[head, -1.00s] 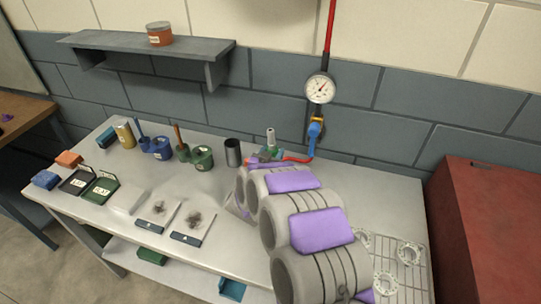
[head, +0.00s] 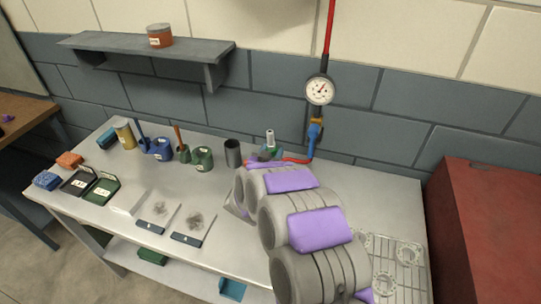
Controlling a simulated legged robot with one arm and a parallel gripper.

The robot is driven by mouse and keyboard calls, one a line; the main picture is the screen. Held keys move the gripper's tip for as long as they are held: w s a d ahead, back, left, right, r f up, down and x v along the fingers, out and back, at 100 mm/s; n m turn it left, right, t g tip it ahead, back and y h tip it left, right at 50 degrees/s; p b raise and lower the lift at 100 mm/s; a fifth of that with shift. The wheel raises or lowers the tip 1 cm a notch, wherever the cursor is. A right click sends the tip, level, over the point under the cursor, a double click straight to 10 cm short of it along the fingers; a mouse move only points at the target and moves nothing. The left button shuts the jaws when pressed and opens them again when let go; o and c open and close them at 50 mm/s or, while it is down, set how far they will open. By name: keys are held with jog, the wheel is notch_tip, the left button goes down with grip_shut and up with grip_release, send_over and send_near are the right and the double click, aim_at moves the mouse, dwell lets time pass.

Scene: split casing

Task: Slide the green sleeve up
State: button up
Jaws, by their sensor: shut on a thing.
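A small green sleeve (head: 268,153) shows around the foot of a short upright pale grey fitting (head: 270,137) near the back of the bench, beside the end of the red hose. My arm reaches to it from the lower right. My gripper (head: 264,161) is at the sleeve, shut on it as far as I can see. The fingers are mostly hidden behind my own arm, and the lower part of the sleeve is hidden too.
A blue valve (head: 315,132) and a gauge (head: 320,90) are on the wall pipe behind. A dark cup (head: 233,152) stands just left of my gripper. Green (head: 203,158) and blue (head: 160,148) containers stand further left. A red cabinet (head: 490,220) is at the right.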

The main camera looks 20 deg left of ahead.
jog(key=shift+a+r+p, duration=0.1)
jog(key=shift+r+p, duration=0.35)
jog(key=shift+r, duration=0.1)
jog(key=o, duration=1.4)
jog(key=s, duration=0.9)
jog(key=shift+p, duration=0.35)
jog(key=shift+w, duration=0.15)
